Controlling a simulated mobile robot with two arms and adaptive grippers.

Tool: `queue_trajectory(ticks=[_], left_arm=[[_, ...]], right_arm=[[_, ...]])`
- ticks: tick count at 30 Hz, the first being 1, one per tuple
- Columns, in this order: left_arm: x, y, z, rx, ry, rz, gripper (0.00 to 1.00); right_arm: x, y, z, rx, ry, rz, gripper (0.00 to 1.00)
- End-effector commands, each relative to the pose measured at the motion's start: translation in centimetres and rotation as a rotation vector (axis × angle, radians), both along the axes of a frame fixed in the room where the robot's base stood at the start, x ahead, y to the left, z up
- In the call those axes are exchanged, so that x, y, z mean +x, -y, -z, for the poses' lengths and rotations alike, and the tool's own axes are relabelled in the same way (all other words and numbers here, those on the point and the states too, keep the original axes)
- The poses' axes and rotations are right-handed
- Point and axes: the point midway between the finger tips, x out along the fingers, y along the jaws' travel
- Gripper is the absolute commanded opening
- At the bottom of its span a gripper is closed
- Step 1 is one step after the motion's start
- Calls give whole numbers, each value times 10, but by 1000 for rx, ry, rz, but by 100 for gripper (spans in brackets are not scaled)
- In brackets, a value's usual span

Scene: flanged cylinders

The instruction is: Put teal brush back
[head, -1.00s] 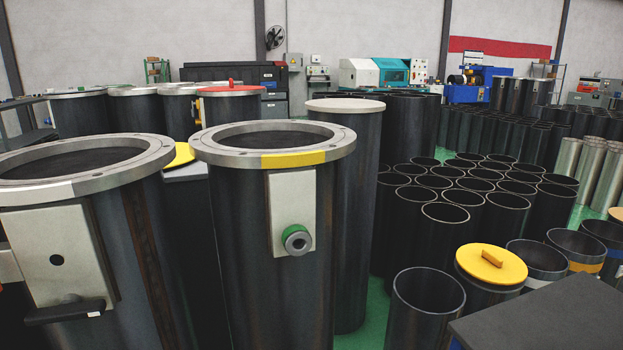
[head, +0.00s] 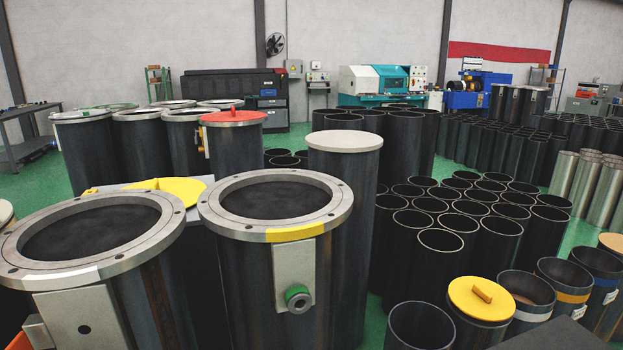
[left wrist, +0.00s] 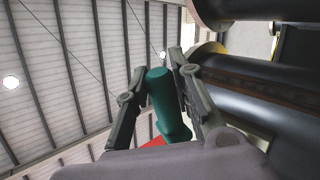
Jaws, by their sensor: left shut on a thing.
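In the left wrist view my left gripper (left wrist: 156,70) is shut on the teal brush (left wrist: 165,105). The brush shows as a rounded teal shaft between the two dark fingers. Its far end is hidden behind the grey wrist body. Dark cylinders (left wrist: 255,90) lie close to the right of the fingers in that view. Neither gripper nor the brush shows in the head view.
Two large flanged cylinders stand in front, one at left (head: 40,272) and one at centre (head: 280,237) with a green-ringed fitting (head: 298,298). A yellow lid (head: 175,188) lies behind them. Open black tubes (head: 440,240) crowd the right. Green floor shows far left.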

Motion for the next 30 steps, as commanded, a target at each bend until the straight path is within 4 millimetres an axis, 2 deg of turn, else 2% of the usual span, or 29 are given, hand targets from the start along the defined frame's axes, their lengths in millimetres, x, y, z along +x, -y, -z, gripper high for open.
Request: queue_trajectory(ticks=[3, 13, 23, 27, 30], left_arm=[[0, 0, -3, 0, 0, 0, 0], [0, 0, 0, -17, 1, 17, 0], [0, 0, 6, -374, 4, 391, 0], [0, 0, 7, -528, 4, 554, 0], [0, 0, 7, -632, 4, 663, 0]], right_arm=[[-6, 1, -1, -1, -5, -1, 40], [-6, 1, 4, -1, -5, -1, 40], [-6, 1, 59, -1, -5, -1, 40], [-8, -13, 82, 18, -2, -4, 40], [-7, -16, 99, 21, 0, -2, 40]])
